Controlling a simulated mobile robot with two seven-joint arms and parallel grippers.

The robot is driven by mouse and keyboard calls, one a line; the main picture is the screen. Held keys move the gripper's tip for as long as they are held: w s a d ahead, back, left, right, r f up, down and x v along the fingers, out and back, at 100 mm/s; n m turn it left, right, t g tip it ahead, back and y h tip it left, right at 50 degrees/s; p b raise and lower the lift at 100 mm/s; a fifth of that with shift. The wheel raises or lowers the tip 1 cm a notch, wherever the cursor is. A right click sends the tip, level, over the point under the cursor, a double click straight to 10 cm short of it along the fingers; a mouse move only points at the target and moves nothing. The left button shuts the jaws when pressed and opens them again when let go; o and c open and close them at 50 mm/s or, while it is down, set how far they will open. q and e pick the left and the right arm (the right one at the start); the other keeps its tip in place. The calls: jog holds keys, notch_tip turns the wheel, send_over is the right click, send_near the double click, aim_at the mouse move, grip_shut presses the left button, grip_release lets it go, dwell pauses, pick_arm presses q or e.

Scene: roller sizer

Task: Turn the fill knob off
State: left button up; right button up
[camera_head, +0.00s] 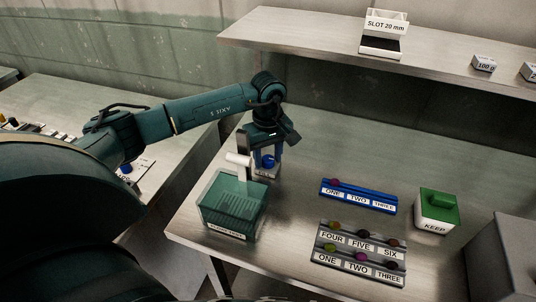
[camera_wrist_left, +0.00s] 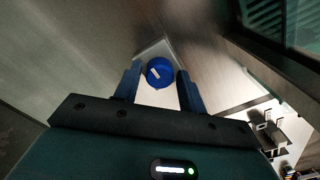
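The fill knob, a round blue knob with a white mark (camera_wrist_left: 160,72), sits on a pale plate (camera_wrist_left: 148,97). In the left wrist view it lies between the fingertips of my left gripper (camera_wrist_left: 157,82), with a gap visible on both sides. The knob also shows in the head view (camera_head: 268,161), under my left gripper (camera_head: 265,155), which points down over it with fingers apart. The white mark runs slantwise across the knob. The label on its plate is mostly hidden. My right gripper is not in view.
A green transparent tank (camera_head: 222,205) with a white handle stands close in front of the knob. Blue (camera_head: 358,197) and grey (camera_head: 358,255) labelled racks lie to the right, then a green-lidded KEEP box (camera_head: 436,212). A shelf (camera_head: 330,45) with a SLOT 20 mm holder runs behind.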

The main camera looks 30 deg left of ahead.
pick_arm(q)
jog(key=c, duration=0.6)
jog(key=shift+c, duration=0.5)
